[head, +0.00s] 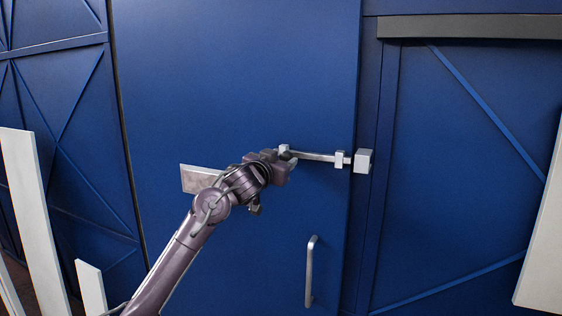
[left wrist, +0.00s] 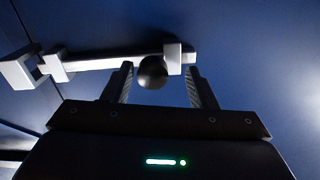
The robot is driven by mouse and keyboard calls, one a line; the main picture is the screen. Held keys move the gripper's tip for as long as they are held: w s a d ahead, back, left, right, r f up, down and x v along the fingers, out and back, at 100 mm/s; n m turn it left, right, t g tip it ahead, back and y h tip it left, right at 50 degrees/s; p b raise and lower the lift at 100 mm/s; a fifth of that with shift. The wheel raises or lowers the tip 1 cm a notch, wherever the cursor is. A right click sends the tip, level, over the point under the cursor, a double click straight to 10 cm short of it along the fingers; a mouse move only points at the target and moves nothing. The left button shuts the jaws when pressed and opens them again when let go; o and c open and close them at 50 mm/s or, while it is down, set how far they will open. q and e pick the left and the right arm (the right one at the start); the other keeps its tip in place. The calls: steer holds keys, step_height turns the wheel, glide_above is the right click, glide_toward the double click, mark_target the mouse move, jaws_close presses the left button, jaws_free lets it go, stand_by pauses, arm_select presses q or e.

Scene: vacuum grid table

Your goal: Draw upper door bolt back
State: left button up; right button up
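The upper door bolt is a light grey bar (head: 318,156) lying level across the blue door (head: 240,80). It runs through brackets (head: 340,159) towards a block-shaped keeper (head: 364,161) at the door's right edge; the bar appears to reach it. In the left wrist view the bar (left wrist: 110,62) shows with a dark round knob (left wrist: 152,72), and the keeper (left wrist: 18,70) is at the left. My left gripper (head: 286,165) is at the bar's left end. Its open fingers (left wrist: 160,87) stand on either side of the knob, with a visible gap on the right. My right gripper is out of view.
A vertical grey pull handle (head: 310,271) is on the door below the bolt. A pale plate (head: 198,178) is on the door behind my left arm. White panels stand at the left (head: 32,215) and right (head: 545,245). The door surface above the bolt is clear.

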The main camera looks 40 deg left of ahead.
arm_select(q)
steer(key=shift+d, duration=0.15)
steer(key=b+v, duration=0.3)
steer(key=v, duration=0.4)
steer(key=shift+s, duration=0.4)
